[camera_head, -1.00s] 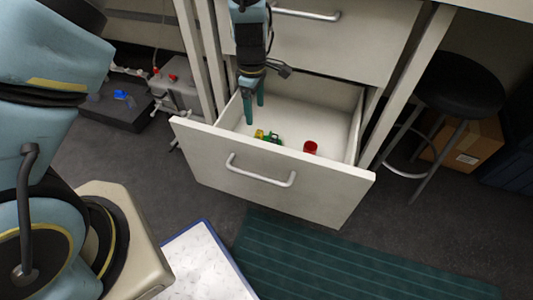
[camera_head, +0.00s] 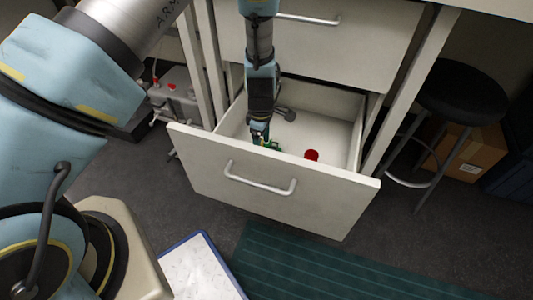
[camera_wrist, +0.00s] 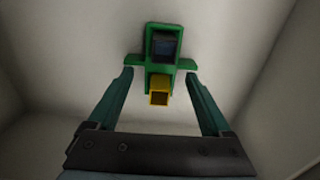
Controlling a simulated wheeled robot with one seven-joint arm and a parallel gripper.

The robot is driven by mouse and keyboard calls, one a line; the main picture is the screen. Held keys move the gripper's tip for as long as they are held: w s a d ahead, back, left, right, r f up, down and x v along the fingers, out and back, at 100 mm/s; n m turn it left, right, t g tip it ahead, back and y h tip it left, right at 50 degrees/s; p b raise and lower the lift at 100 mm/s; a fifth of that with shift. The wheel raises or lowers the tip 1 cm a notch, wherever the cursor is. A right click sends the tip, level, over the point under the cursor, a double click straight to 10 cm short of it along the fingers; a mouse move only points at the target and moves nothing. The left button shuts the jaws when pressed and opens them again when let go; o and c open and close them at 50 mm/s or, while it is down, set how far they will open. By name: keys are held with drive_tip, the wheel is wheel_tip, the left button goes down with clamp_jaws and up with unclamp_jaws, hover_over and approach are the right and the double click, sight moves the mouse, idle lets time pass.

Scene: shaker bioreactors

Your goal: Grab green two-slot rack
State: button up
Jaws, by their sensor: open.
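The green two-slot rack (camera_wrist: 161,62) lies on the drawer floor in the wrist view, just past my fingertips and roughly centred between them. One slot looks dark, and a yellow square piece (camera_wrist: 159,84) sits at its near end. In the head view, the rack (camera_head: 272,145) is partly hidden behind my gripper and the drawer front. My gripper (camera_wrist: 158,78) is open, with one finger on each side of the yellow piece. In the head view my gripper (camera_head: 260,138) is lowered into the open drawer. I cannot tell whether the fingers touch the rack.
The open white drawer (camera_head: 205,158) has walls close around my gripper. A red cup-like object (camera_head: 312,155) is in it, right of the rack. Another closed drawer (camera_head: 318,42) is above. A black stool (camera_head: 459,90) stands at the right.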

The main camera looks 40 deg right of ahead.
drive_tip(key=shift+f, duration=0.6)
drive_tip(key=shift+c, duration=0.2)
clamp_jaws()
